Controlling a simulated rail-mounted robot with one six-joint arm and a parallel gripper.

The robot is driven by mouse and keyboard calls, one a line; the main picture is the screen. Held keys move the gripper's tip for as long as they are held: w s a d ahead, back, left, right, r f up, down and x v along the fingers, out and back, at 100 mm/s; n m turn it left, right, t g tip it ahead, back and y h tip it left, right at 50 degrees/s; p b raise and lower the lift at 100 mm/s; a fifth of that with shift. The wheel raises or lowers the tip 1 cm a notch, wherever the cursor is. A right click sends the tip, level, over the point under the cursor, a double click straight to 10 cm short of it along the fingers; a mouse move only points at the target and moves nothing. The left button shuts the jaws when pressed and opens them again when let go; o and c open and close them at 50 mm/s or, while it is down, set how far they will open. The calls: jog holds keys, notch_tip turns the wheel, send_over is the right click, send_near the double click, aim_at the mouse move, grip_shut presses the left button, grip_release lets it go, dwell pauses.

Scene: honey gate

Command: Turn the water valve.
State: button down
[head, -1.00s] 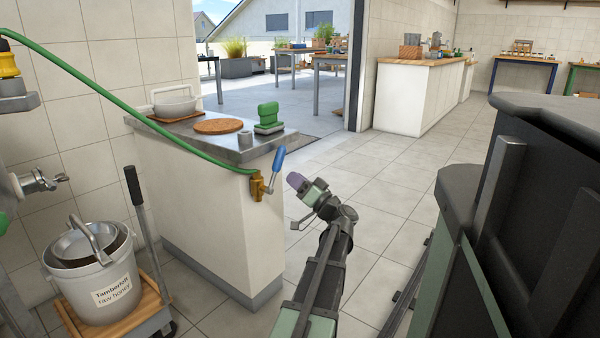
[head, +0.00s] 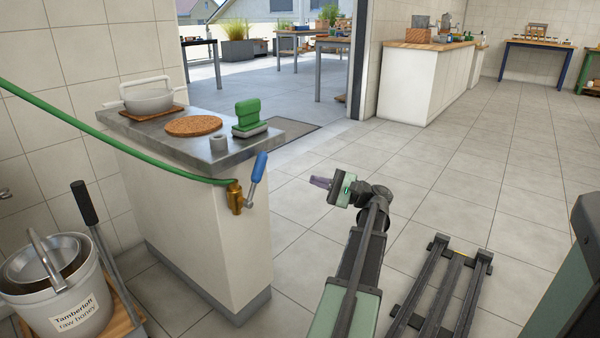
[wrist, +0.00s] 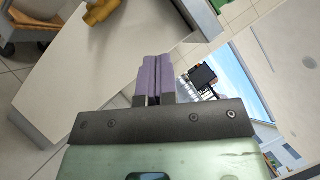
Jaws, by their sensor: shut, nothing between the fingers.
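The water valve is a brass fitting (head: 236,197) on the end face of the white counter, with a blue-handled lever (head: 257,170) slanting up to the right. A green hose (head: 120,152) runs into the fitting from the left. My gripper (head: 313,181) is to the right of the lever, apart from it, with its purple fingers pointing left toward the counter. In the wrist view the fingers (wrist: 154,76) are closed together and empty. The brass fitting (wrist: 100,10) shows at the top left there, cut off by the frame edge; the blue handle is not visible in that view.
A honey bucket (head: 55,290) stands on a cart at the lower left. Floor right of the counter is clear.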

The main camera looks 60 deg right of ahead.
aim_at(265, 162)
jog(key=s+a+r+p+x, duration=0.1)
jog(key=p+x, duration=0.3)
jog(key=x, duration=0.7)
jog(key=shift+w+a+r, duration=0.15)
jog(key=shift+w+a, duration=0.1)
jog(key=shift+a, duration=0.45)
jog(key=shift+a+r, duration=0.1)
jog(key=shift+r, duration=0.1)
jog(key=shift+w+a+r+p, duration=0.1)
jog(key=shift+a+r+p, duration=0.75)
jog(key=shift+a+p, duration=0.2)
jog(key=shift+w+a+r+p, duration=0.1)
jog(key=shift+a+r+p, duration=0.25)
jog(key=shift+a, duration=0.35)
jog(key=shift+w+a+r+p, duration=0.2)
jog(key=shift+a+p, duration=0.1)
jog(key=shift+a, duration=0.35)
